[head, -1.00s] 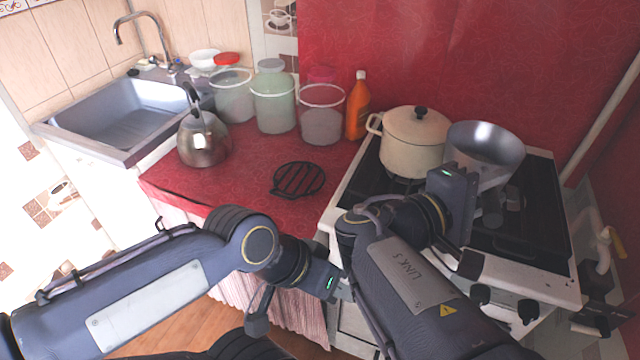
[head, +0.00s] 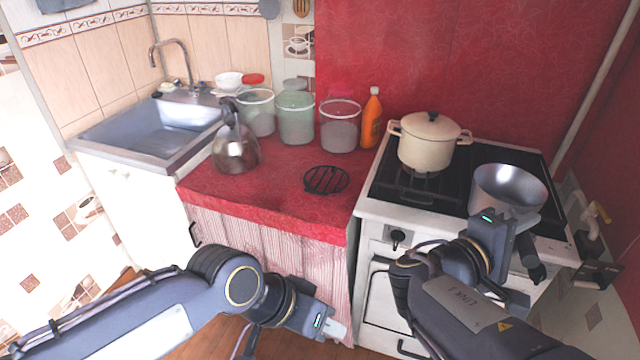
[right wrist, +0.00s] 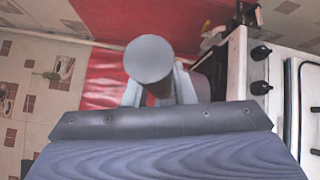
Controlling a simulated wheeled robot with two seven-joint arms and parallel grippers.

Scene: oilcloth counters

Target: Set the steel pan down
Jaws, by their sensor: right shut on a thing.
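The steel pan (head: 508,187) is a shiny, open, round pan at the right of the head view, over the front right part of the stove. It looks level; whether it touches the stove I cannot tell. My right gripper (head: 515,238) is shut on the pan's handle, in front of the pan. In the right wrist view the round grey handle end (right wrist: 148,58) shows between the fingers; the bowl is hidden there. My left gripper (head: 338,328) is low in front of the counter, away from the pan, and its jaw opening is unclear.
A cream lidded pot (head: 425,148) stands on the white stove (head: 385,212), left of the pan. A black trivet (head: 326,180) lies on the red counter (head: 275,190) with clear cloth around it.

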